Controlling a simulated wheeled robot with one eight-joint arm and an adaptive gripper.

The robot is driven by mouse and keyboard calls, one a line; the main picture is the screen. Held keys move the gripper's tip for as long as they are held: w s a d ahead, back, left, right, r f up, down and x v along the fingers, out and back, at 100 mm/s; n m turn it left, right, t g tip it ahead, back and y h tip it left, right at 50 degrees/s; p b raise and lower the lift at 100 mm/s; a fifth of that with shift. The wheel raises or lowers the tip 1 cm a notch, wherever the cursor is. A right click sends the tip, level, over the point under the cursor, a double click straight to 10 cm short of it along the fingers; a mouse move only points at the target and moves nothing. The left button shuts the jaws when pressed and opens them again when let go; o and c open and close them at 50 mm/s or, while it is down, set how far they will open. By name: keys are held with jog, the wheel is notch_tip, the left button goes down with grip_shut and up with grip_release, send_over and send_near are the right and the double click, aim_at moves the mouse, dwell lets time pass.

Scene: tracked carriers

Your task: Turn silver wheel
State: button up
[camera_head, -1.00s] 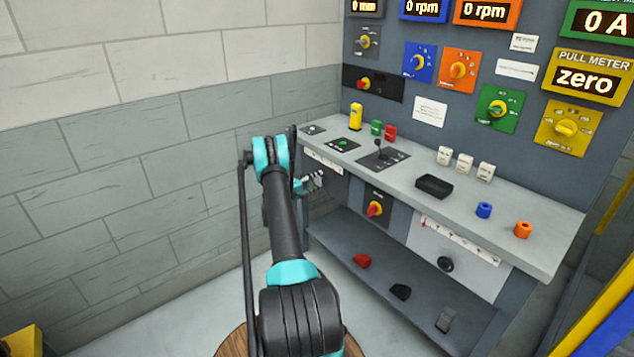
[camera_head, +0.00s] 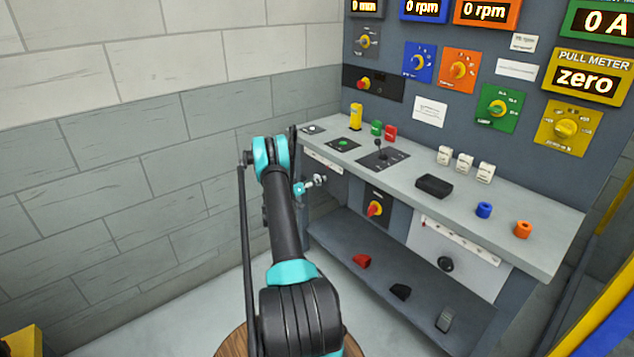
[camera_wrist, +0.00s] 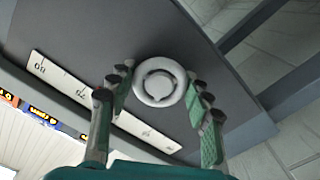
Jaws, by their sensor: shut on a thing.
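The silver wheel (camera_wrist: 159,64) is a round ring with a raised centre on a dark grey panel, in the middle of the wrist view. My gripper (camera_wrist: 158,84) has its teal and black fingers on the left and right of the wheel, closed on its rim. In the head view the wheel (camera_head: 320,179) shows small on the left front of the bench, with my gripper (camera_head: 311,184) at it. My arm hides part of the gripper there. The wheel's turn angle cannot be read.
A white ruler scale (camera_wrist: 85,95) runs beside the wheel. The grey bench (camera_head: 545,245) extends right, with a black lever (camera_head: 378,150) and a black tray (camera_head: 434,186) on top. A red and yellow switch (camera_head: 375,208) is right of the wheel. A brick wall (camera_head: 130,160) stands left.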

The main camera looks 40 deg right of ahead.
jog(key=m, duration=0.6)
jog(key=shift+f, duration=0.1)
jog(key=m, duration=0.6)
jog(key=shift+m, duration=0.3)
dwell(0.3)
jog(key=o, duration=1.2)
jog(key=shift+c, duration=0.2)
jog(key=a, duration=1.2)
jog(key=shift+s, duration=0.45)
jog(key=shift+a, duration=0.1)
